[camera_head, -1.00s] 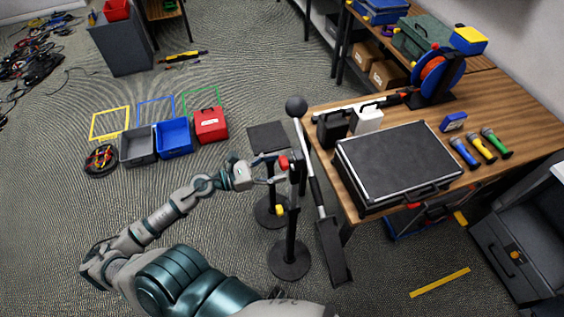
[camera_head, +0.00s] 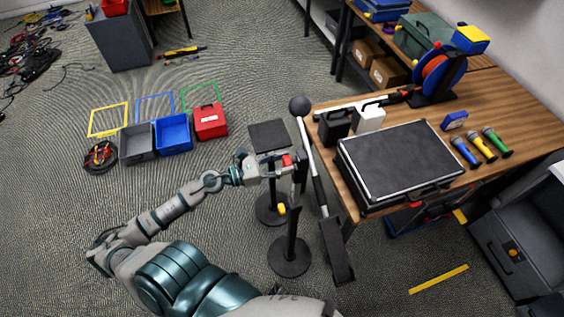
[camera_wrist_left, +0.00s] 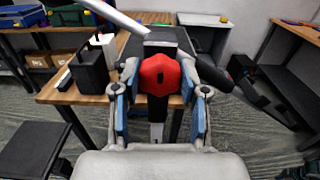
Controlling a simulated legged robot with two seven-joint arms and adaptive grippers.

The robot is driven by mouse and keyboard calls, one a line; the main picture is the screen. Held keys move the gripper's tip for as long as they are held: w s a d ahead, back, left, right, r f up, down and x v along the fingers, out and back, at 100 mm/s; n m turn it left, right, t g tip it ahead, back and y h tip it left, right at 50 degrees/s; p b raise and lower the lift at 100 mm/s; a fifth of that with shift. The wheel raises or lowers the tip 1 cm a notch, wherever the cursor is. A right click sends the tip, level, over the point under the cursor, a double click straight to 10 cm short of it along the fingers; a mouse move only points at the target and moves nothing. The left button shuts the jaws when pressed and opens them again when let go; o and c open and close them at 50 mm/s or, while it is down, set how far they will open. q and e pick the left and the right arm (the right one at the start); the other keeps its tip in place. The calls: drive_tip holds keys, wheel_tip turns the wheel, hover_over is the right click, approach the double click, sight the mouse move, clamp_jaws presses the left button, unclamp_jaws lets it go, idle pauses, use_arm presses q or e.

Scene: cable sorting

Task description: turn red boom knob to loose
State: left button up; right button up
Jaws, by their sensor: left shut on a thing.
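The red boom knob (camera_head: 287,160) sits near the top of the black stand (camera_head: 291,225), where the boom joins it. In the left wrist view the red knob (camera_wrist_left: 160,75) is a faceted red piece with a dark spot at its middle. My left gripper (camera_head: 279,167) is at the knob, and in the left wrist view its blue-padded fingers (camera_wrist_left: 161,112) stand on both sides of it, shut on it. The contact points are partly hidden. The pale boom (camera_head: 307,143) rises to a dark ball (camera_head: 297,105). My right gripper is not in view.
A wooden table (camera_head: 540,150) with a black case (camera_head: 400,160) stands close to the right of the stand. A second stand with a square plate (camera_head: 269,136) is just behind. Grey, blue and red bins lie on the floor at left.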

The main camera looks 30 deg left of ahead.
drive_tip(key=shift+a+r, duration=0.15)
use_arm(q)
drive_tip(key=shift+r+n+p, duration=0.15)
drive_tip(key=shift+n+p, duration=0.6)
drive_tip(key=shift+n, duration=0.05)
drive_tip(key=shift+w+a+f+n+p, duration=0.1)
drive_tip(key=shift+n+p, duration=1.8)
drive_tip(key=shift+n, duration=0.8)
drive_tip(key=shift+w+a+f+n+p, duration=0.1)
drive_tip(key=shift+n+p, duration=1.75)
drive_tip(key=shift+n, duration=0.85)
drive_tip(key=shift+a+n+p, duration=0.1)
drive_tip(key=shift+n+p, duration=1.8)
drive_tip(key=shift+n, duration=0.8)
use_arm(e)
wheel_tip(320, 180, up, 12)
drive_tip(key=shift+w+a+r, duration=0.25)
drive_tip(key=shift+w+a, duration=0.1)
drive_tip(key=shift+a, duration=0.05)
use_arm(q)
drive_tip(key=o, duration=1.1)
drive_tip(key=shift+f, duration=0.1)
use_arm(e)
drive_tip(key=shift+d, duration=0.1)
